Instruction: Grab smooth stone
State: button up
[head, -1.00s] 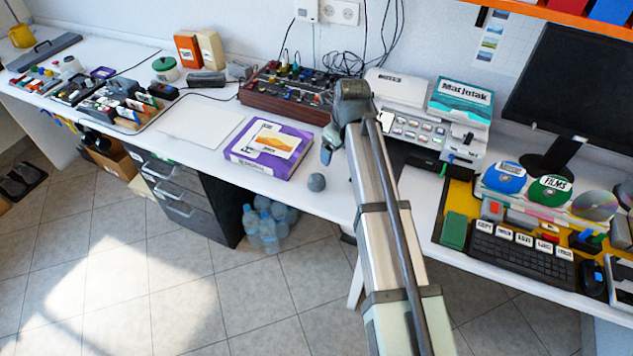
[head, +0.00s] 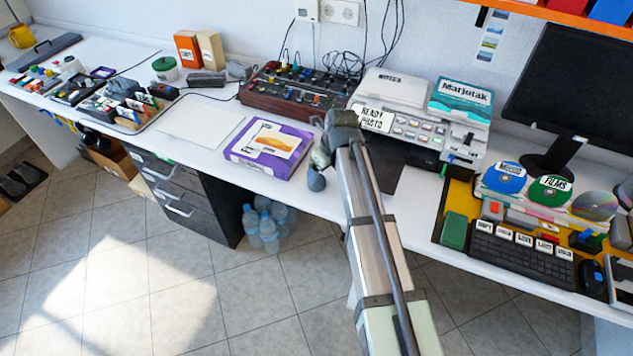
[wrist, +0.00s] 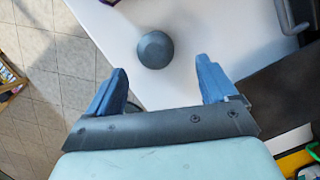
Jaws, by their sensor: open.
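The smooth stone (head: 316,182) is a small, rounded dark grey lump near the front edge of the white desk. In the head view it shows just below my gripper (head: 318,160), which partly covers its top. In the wrist view the whole stone (wrist: 155,49) shows on the white surface, ahead of the gap between my two blue fingers. My gripper (wrist: 160,80) is open and empty, with the stone slightly beyond the fingertips and not touching either.
A purple box (head: 268,146) lies left of the stone. A white printer-like machine (head: 400,125) stands behind to the right, with a dark pad (head: 385,168) before it. The desk's front edge is close to the stone. Water bottles (head: 268,232) stand on the floor below.

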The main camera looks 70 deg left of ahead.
aim_at(318, 178)
jog(key=shift+s+x, duration=0.2)
jog(key=shift+x, duration=1.1)
jog(key=shift+s+x, duration=0.2)
jog(key=shift+x, duration=1.1)
jog(key=shift+r, duration=0.1)
jog(key=c, duration=1.3)
jog(key=shift+a, duration=0.1)
